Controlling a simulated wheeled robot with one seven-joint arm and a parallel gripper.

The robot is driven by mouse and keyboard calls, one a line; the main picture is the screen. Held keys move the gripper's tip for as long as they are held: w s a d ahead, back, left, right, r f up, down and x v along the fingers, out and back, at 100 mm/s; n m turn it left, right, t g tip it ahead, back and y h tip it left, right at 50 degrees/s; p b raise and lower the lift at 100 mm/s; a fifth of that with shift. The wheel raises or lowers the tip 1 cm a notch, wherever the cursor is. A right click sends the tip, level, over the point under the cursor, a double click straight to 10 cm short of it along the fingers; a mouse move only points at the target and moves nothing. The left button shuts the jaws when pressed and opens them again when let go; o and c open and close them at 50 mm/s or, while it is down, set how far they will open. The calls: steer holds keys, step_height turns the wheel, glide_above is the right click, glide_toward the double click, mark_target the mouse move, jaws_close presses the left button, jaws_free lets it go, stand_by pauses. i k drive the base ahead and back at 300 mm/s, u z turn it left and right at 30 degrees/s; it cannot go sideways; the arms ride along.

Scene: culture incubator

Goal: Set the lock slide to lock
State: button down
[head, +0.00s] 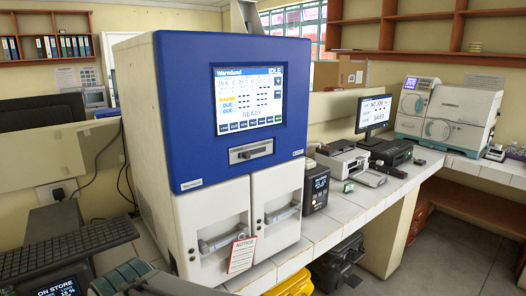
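The incubator (165,150) is a white cabinet with a blue upper front, standing on the white bench in the middle of the head view. Its screen (248,97) is lit and reads IDLE at the top and READY below. A silver slide plate (250,151) with a dark slot sits on the blue panel under the screen; it looks like the lock slide. Its small lettering and exact slide position are too small to read. Two white doors (215,220) with grey handles are below and look closed. My gripper does not show clearly in this view.
A notice tag (242,254) hangs at the lower front of the doors. A black device (315,188) stands close to the right of the cabinet. A keyboard (65,248) lies at the lower left. More instruments line the bench at right. Floor (450,250) shows clear at lower right.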

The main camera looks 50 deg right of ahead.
mark_target(245, 156)
steer(key=z, duration=1)
steer(key=k, duration=0.35)
steer(key=z, duration=0.55)
steer(key=i, duration=0.4)
steer(key=u, duration=0.05)
